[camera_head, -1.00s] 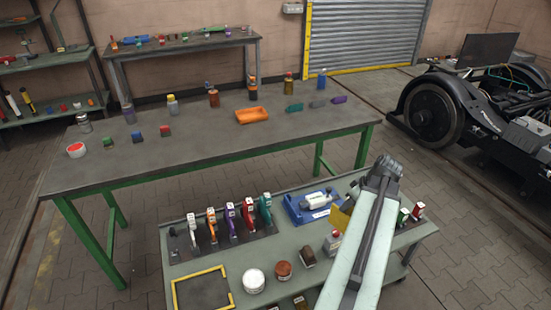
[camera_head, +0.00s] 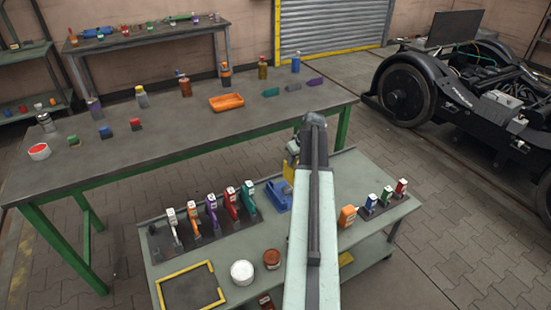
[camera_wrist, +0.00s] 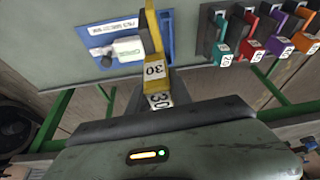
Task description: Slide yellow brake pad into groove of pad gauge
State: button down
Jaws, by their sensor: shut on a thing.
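The yellow brake pad (camera_wrist: 152,30) is in my gripper (camera_wrist: 152,88), marked "30" and sticking out ahead of it in the wrist view. In the head view the pad (camera_head: 288,171) is partly hidden by my arm, above the back part of the blue tray (camera_head: 276,190). The wrist view shows the blue tray (camera_wrist: 100,32) with the white pad gauge (camera_wrist: 128,48) lying in it. The pad's upper part overlaps the tray's right side in this view. I cannot tell whether it touches the gauge, and the groove is not clear.
A dark rack (camera_head: 160,244) of several coloured pads stands left of the tray on the trolley. A right-hand rack (camera_head: 380,206) holds small coloured blocks beside an orange block (camera_head: 347,216). A white tub (camera_head: 242,272) and brown tub (camera_head: 272,258) stand near the front.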

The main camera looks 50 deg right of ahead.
jog(key=w+f+m, duration=0.1)
jog(key=w, duration=0.8)
jog(key=shift+w+f+h+b, duration=0.15)
jog(key=shift+w+h+b, duration=0.15)
jog(key=shift+b, duration=0.15)
jog(key=shift+s+a, duration=0.1)
jog(key=shift+f, duration=0.15)
notch_tip(320, 180, down, 8)
jog(key=b, duration=0.8)
jog(key=shift+f+b, duration=2.7)
jog(key=shift+b, duration=0.15)
dwell(0.4)
dwell(0.7)
